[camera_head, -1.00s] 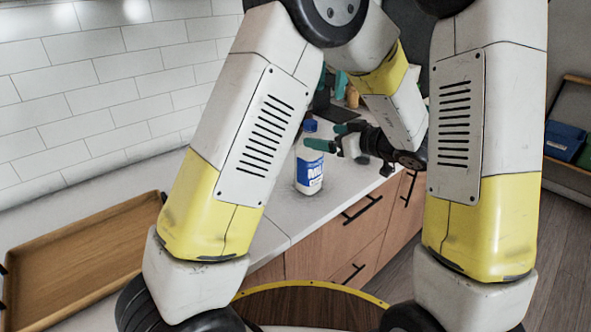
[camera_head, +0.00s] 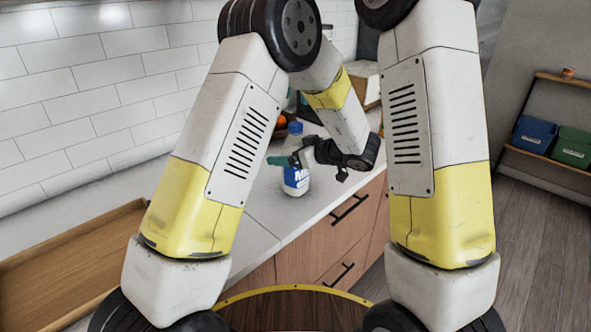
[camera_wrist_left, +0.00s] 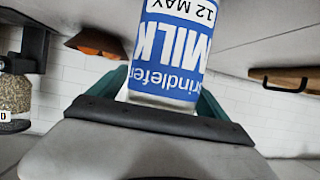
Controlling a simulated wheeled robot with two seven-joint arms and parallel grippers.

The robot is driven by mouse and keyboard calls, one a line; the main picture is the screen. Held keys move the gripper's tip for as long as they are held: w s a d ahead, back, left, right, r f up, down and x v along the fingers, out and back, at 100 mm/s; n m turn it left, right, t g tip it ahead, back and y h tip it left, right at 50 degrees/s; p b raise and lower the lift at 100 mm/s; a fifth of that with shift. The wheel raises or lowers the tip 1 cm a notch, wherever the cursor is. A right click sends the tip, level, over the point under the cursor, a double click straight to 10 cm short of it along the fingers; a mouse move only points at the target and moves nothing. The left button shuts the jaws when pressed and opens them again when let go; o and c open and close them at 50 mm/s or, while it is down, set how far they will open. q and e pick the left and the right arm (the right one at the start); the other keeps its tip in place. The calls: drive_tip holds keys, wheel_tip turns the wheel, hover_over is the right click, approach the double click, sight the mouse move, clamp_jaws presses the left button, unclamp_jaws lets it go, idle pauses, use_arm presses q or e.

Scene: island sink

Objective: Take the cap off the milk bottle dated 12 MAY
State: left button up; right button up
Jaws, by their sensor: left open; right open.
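The milk bottle (camera_head: 296,188), white with a blue label and a blue cap (camera_head: 295,127), stands upright on the counter. In the left wrist view the bottle (camera_wrist_left: 172,50) appears upside down, its label reading MILK and 12 MAY; its cap is hidden there. My left gripper (camera_head: 283,160) is open at the bottle's upper body, below the cap. In the left wrist view its teal fingers show on either side of the bottle; I cannot tell whether they touch it. My right arm rises at the right of the head view, and its gripper is out of view.
A wooden tray (camera_head: 70,262) lies at the left by the tiled wall. An orange thing (camera_head: 281,122) sits behind the bottle. Drawers with black handles (camera_head: 350,211) are under the counter. Blue (camera_head: 534,135) and green (camera_head: 573,147) bins stand on a shelf at the right.

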sight(296, 124)
use_arm(q)
clamp_jaws()
use_arm(e)
drive_tip(key=m, duration=0.9)
drive_tip(key=shift+m, duration=0.4)
drive_tip(key=m, duration=0.8)
drive_tip(key=shift+f, duration=4)
